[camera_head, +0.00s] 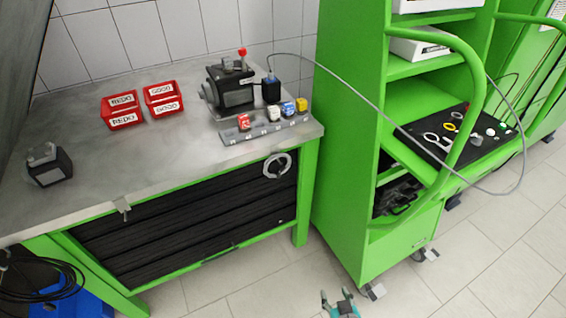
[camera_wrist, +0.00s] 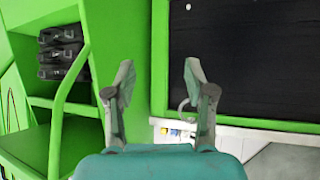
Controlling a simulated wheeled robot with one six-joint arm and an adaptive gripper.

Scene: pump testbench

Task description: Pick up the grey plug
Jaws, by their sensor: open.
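A row of small coloured plugs stands in a grey rack (camera_head: 232,137) at the bench's right front edge. In it are a red plug (camera_head: 243,121), a blue plug (camera_head: 288,108) and a yellow plug (camera_head: 301,103). A pale grey-white piece (camera_head: 273,112) between red and blue may be the grey plug; it is too small to be sure. My gripper (camera_head: 340,302) is at the bottom of the head view, in front of the bench and apart from the rack. In the wrist view my gripper (camera_wrist: 158,68) is open, with nothing between its fingers.
A green bench (camera_head: 180,160) carries red bins (camera_head: 123,110), a dark pump (camera_head: 230,88) and a dark block (camera_head: 48,165). A green shelf cart (camera_head: 345,150) stands right of the bench. A grey cable (camera_head: 388,118) arcs across it. Floor in front is free.

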